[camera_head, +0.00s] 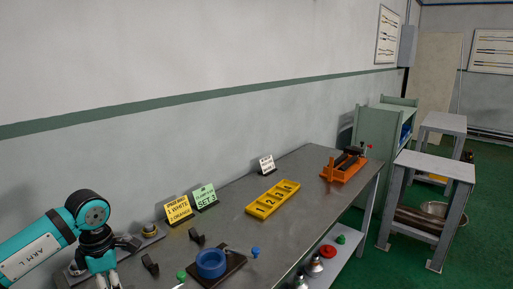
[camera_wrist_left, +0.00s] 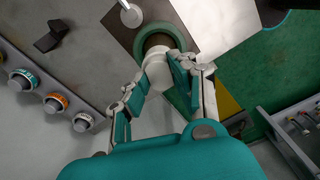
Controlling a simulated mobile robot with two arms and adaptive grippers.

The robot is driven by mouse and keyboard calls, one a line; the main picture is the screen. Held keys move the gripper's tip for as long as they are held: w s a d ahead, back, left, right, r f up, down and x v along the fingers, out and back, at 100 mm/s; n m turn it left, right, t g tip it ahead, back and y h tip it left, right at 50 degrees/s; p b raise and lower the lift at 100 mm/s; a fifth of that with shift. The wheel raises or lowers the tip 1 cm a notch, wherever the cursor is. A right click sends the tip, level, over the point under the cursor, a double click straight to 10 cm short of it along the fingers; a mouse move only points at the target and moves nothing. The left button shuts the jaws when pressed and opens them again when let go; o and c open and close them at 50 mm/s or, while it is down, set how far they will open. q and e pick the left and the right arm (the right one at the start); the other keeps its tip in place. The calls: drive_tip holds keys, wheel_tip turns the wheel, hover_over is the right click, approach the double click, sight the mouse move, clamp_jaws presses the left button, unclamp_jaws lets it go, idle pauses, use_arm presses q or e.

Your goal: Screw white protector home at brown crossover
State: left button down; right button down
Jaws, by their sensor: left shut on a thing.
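The white protector (camera_wrist_left: 156,70) is a short white cylinder between the fingers of my left gripper (camera_wrist_left: 164,74) in the left wrist view. The gripper is shut on it. Just beyond it is a round brown opening (camera_wrist_left: 158,40), apparently the brown crossover, inside a green ring (camera_wrist_left: 140,38). The protector's far end overlaps the edge of this opening; I cannot tell whether it is seated in it. In the head view my left gripper (camera_head: 105,268) is at the bottom left, its fingertips cut off or hidden. The protector cannot be made out there. My right gripper is not in view.
Several ringed caps (camera_wrist_left: 56,102) stand on a rack at left in the wrist view, near a black block (camera_wrist_left: 52,36). On the bench are a yellow card (camera_head: 178,211), a green card (camera_head: 204,197), a blue ring (camera_head: 211,263), a yellow numbered tray (camera_head: 272,199) and an orange vise (camera_head: 343,171).

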use_arm(q)
drive_tip(key=m+b, duration=0.1)
drive_tip(key=m, duration=0.2)
drive_tip(key=shift+f, duration=0.1)
drive_tip(key=m, duration=0.3)
drive_tip(key=shift+m+b, duration=0.35)
drive_tip(key=shift+m, duration=0.05)
drive_tip(key=m+b, duration=0.1)
drive_tip(key=m, duration=0.6)
drive_tip(key=shift+m, duration=0.3)
drive_tip(key=c, duration=1.2)
unclamp_jaws()
drive_tip(key=shift+a, duration=0.1)
drive_tip(key=shift+o, duration=0.2)
